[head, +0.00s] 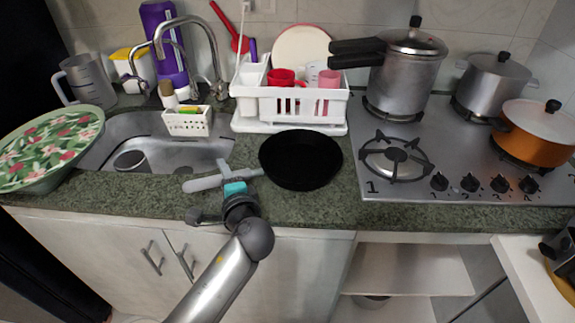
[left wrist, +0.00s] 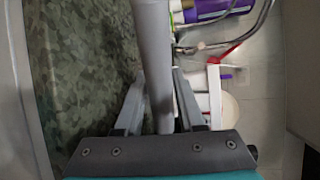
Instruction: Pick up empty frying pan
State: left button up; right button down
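The black round frying pan (head: 300,160) sits on the green stone counter and looks empty. A grey bar (head: 205,182), which appears to be its handle, reaches left from it. My left gripper (head: 234,184) is at this bar, left of the pan's body. In the left wrist view the grey bar (left wrist: 152,50) runs down between the two fingers of the gripper (left wrist: 160,80). The fingertips lie close to both sides of the bar; whether they press on it is not clear. The pan's body is not visible there. My right gripper is not in view.
A white dish rack (head: 305,105) stands just behind the pan. The stove (head: 460,165) with a pressure cooker (head: 410,75) and other pots is to the right. The sink (head: 190,155) and a floral tray (head: 50,145) are left.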

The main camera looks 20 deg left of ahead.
pick_arm(q)
jog(key=shift+w+a+f, duration=0.15)
jog(key=shift+w+a, duration=0.2)
jog(key=shift+w, duration=0.1)
grip_shut()
dwell(1.1)
